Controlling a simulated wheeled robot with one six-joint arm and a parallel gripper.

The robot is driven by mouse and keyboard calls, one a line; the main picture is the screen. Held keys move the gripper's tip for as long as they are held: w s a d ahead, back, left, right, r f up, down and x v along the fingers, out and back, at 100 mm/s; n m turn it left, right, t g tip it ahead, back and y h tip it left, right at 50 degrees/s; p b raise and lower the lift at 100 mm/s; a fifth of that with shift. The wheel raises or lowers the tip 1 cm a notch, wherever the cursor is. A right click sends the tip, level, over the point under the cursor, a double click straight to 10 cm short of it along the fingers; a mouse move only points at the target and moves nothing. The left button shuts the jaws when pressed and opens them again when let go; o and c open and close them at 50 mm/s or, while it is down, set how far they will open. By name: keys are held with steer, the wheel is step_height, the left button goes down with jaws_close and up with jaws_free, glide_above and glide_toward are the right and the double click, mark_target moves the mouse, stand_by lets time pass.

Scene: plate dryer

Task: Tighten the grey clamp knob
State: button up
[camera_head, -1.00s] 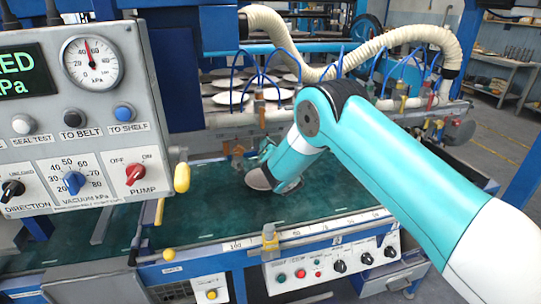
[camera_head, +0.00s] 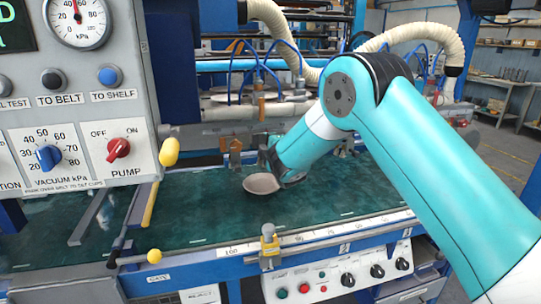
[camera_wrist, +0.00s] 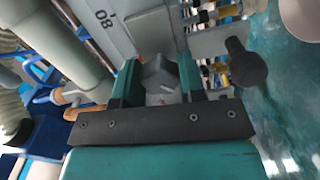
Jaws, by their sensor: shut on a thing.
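The grey clamp knob (camera_wrist: 160,75) shows in the wrist view between the two teal fingers of my gripper (camera_wrist: 158,88), beside a grey plate (camera_wrist: 105,25) marked 80. My gripper is shut on the knob, with a finger at each side of it. In the head view my gripper (camera_head: 268,160) is at the far side of the green belt (camera_head: 200,215), partly hidden by my own arm. The knob cannot be made out there.
A black knob (camera_wrist: 246,68) sticks out right of my gripper in the wrist view. A pale round dish (camera_head: 262,184) shows near my gripper over the belt. The control panel (camera_head: 75,120) fills the left side. Blue hoses (camera_head: 262,65) hang behind.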

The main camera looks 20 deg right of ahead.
steer(key=m+b, duration=0.3)
steer(key=b, duration=0.1)
steer(key=shift+f+m, duration=0.35)
steer(key=shift+m, duration=0.05)
steer(key=m+b, duration=0.3)
steer(key=b, duration=0.1)
steer(key=shift+r+m+b, duration=0.15)
steer(key=shift+m+b, duration=0.2)
steer(key=shift+m, duration=0.05)
steer(key=shift+r, duration=0.1)
steer(key=o, duration=0.9)
steer(key=shift+o, duration=0.2)
steer(key=s+b, duration=0.4)
steer(key=s, duration=1.3)
steer(key=shift+s, duration=0.2)
steer(key=shift+m, duration=0.3)
